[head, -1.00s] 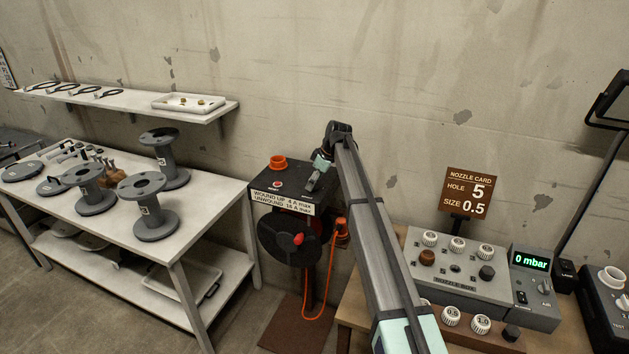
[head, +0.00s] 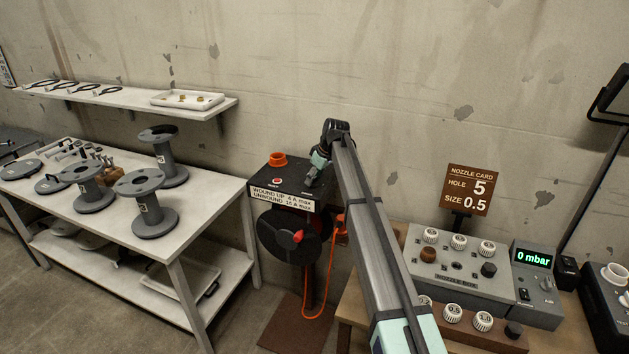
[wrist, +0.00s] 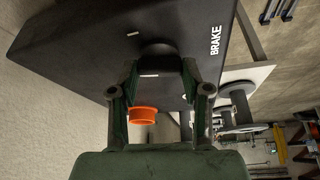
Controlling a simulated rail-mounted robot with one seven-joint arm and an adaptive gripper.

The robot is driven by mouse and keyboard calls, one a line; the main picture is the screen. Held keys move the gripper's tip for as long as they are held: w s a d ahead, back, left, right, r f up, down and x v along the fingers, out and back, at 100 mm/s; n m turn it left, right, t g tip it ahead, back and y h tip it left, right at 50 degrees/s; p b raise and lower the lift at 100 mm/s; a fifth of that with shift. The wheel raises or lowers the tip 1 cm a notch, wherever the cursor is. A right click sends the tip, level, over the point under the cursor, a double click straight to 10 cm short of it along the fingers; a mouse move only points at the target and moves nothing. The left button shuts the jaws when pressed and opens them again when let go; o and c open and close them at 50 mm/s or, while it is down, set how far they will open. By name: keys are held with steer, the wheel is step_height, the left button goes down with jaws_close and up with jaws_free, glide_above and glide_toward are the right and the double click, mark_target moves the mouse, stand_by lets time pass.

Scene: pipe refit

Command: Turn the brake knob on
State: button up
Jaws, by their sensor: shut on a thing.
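The brake knob (wrist: 158,52) is a dark round knob on the black face of a box, beside the white word BRAKE in the wrist view. My gripper (wrist: 160,70) is shut on the knob, one finger on each side of it. A short white mark shows between the fingers and another on the panel above left. In the head view my gripper (head: 314,176) points down at the top of the black box (head: 268,184); its fingers and wrist hide the knob there.
An orange ring-shaped part (head: 278,160) and a small red lamp or button (head: 277,181) are on the box top. A reel (head: 285,238) with a red knob hangs below, with an orange cable. A white table (head: 165,245) with grey spools stands left; the nozzle box (head: 457,268) stands right.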

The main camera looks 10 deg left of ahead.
steer(key=m+b, duration=0.1)
steer(key=m+t+h, duration=0.1)
steer(key=m, duration=0.1)
steer(key=shift+s+a+f+m+b, duration=0.1)
steer(key=shift+s+f+m+b, duration=0.05)
steer(key=shift+m+b, duration=0.2)
steer(key=m, duration=0.2)
steer(key=m+h+b, duration=0.1)
steer(key=m, duration=0.1)
steer(key=shift+a+m+t+h, duration=0.1)
steer(key=shift+m+t+h, duration=0.2)
steer(key=shift+t, duration=0.1)
steer(key=m+h+b, duration=0.1)
steer(key=m, duration=0.3)
steer(key=shift+a+h, duration=0.1)
steer(key=shift+h, duration=0.2)
steer(key=shift+m+h+b, duration=0.5)
steer(key=shift+m+b, duration=0.05)
steer(key=shift+m, duration=0.9)
steer(key=o, duration=1.2)
steer(key=shift+c, duration=0.2)
steer(key=shift+r, duration=0.2)
